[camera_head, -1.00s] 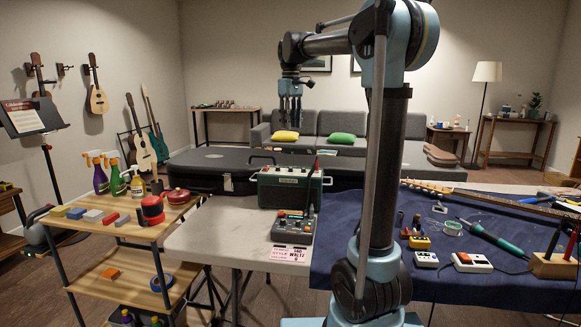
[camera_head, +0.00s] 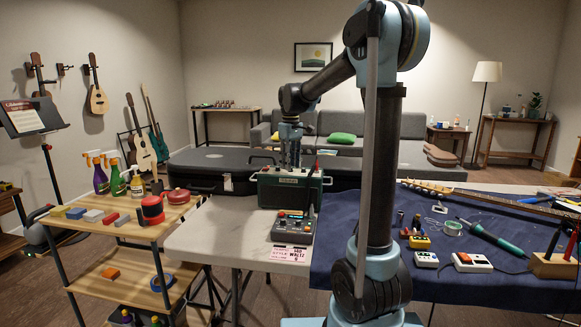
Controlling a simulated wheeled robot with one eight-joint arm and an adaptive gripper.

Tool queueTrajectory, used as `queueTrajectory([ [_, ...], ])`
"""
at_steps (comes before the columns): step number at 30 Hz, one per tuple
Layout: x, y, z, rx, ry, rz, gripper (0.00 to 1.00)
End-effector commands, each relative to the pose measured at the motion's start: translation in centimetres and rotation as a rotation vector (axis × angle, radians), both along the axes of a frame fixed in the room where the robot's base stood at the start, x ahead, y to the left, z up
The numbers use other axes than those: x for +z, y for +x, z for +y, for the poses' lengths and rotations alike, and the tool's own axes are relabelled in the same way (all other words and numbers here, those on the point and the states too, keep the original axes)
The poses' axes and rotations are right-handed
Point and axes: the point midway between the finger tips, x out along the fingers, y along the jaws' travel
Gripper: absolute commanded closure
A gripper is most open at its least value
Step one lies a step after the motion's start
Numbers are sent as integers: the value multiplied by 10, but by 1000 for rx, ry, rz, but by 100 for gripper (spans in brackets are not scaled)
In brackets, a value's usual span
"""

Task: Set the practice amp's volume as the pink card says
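The practice amp (camera_head: 268,192) is a dark green box with a light panel near its top and a handle. It stands on the white table behind a grey control box. The pink card (camera_head: 291,254) lies at the table's front edge and shows dark lettering, partly readable as "140" and "WALTZ". My gripper (camera_head: 291,163) points down at the top of the amp, close above or at its upper panel. Whether it touches the amp, and how far its fingers are apart, I cannot tell. The volume knob is too small to make out.
The grey control box (camera_head: 293,227) with coloured buttons stands between amp and card. A black guitar case (camera_head: 205,165) lies behind the amp. A blue mat (camera_head: 345,255) with tools covers the right side. White table (camera_head: 222,235) is bare left of the amp.

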Motion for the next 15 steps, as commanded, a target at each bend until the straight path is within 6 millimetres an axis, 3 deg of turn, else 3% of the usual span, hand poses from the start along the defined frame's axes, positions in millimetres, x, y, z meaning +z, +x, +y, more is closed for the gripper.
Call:
queueTrajectory([
  [13, -11, 0, 0, 0, 0, 0, 65],
  [14, -11, 0, 0, 0, 0, 0, 67],
  [15, -11, 0, 0, 0, 0, 0, 76],
])
